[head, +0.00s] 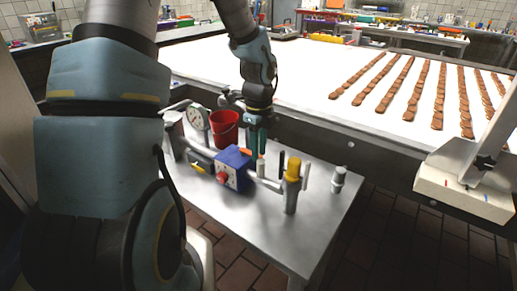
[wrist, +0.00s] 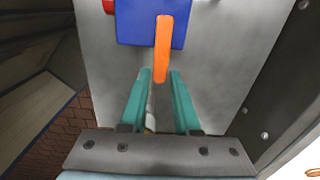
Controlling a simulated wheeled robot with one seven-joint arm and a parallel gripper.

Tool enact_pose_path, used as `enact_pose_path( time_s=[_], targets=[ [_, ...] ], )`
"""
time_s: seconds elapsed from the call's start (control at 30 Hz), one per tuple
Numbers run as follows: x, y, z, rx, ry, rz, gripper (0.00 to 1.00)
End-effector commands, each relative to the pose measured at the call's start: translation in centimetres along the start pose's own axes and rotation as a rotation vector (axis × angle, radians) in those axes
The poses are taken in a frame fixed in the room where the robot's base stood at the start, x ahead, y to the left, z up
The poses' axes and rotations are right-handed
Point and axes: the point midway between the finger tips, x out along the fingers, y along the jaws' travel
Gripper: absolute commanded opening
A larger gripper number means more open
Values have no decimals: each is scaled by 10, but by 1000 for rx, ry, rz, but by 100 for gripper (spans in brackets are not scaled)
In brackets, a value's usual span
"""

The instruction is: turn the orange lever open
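The orange lever (wrist: 163,45) stands out from a blue box (wrist: 135,32) in the wrist view. In the head view a small orange part of the lever (head: 246,152) shows at the top of the blue box (head: 232,160). My gripper (wrist: 161,76) has two teal fingers spread apart. The lever's free end appears in the gap between the fingertips, with space on both sides; I cannot tell its depth between them. In the head view my gripper (head: 257,151) points down just right of the blue box.
The box sits on a pipe assembly with a red knob (head: 222,177), a yellow-capped post (head: 292,170) and a pressure gauge (head: 195,118). A red bucket (head: 224,128) stands behind. The metal table (head: 325,208) is clear at front right. A white conveyor (head: 310,75) lies beyond.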

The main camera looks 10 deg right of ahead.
Motion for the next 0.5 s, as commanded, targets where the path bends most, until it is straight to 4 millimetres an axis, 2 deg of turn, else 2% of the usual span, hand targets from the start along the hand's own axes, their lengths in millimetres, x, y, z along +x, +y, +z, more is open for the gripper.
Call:
enact_pose_path(
  time_s=[0.03,0.17,0.5],
  targets=[
    [0,0,0,0,0,0,37],
    [0,0,0,-1,0,0,52],
    [-4,0,1,-2,-1,-1,52]
  ],
)
